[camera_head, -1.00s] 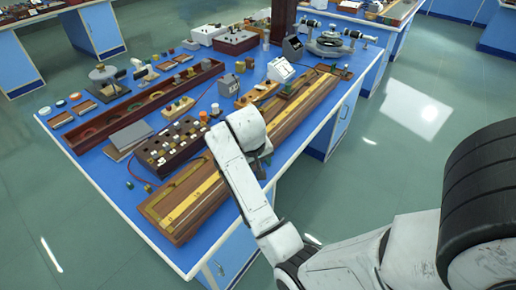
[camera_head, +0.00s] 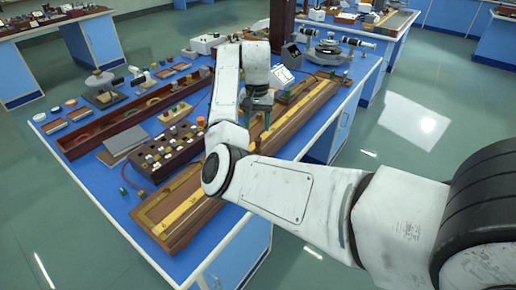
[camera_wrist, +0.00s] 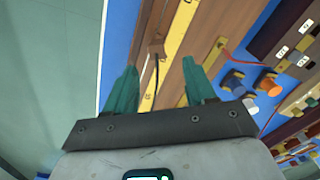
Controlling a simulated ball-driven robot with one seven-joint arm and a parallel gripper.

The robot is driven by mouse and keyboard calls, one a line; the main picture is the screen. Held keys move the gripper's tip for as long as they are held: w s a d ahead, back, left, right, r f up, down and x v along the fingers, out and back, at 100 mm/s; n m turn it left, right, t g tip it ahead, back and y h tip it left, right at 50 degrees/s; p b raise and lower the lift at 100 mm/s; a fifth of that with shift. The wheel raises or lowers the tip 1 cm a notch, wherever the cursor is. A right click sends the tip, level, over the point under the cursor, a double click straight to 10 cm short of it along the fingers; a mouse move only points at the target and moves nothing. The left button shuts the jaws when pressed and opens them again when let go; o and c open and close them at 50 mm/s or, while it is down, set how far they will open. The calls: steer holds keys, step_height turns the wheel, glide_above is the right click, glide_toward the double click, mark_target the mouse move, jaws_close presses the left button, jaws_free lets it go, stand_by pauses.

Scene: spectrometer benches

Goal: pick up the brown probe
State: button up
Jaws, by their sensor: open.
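In the wrist view, a small brown block with thin dark and pale leads (camera_wrist: 156,47) lies on the long wooden board with yellow scales (camera_wrist: 204,35); it looks like the brown probe. My gripper (camera_wrist: 160,68) is open, its two teal fingers apart. In that picture the brown block appears between and just beyond the fingertips; I cannot tell the height gap. In the head view my gripper (camera_head: 258,112) is over the wooden board (camera_head: 178,216), and I cannot make out the probe there; my arm covers part of the board.
A dark box with several knobs (camera_head: 150,171) stands left of the board. A white instrument (camera_head: 283,76) stands beyond my gripper. Blue and orange terminals (camera_wrist: 266,85) show at right in the wrist view.

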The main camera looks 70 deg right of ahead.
mark_target(258, 139)
step_height(258, 139, down, 3)
steer(key=shift+r, duration=0.1)
steer(key=shift+s+a+f+p, duration=0.1)
steer(key=shift+s+f+p, duration=0.1)
steer(key=shift+f, duration=1.1)
steer(key=shift+s+a+f+p, duration=0.1)
steer(key=shift+f+p, duration=0.05)
steer(key=shift+f, duration=1.15)
steer(key=shift+c, duration=0.4)
steer(key=shift+w, duration=0.1)
jaws_close()
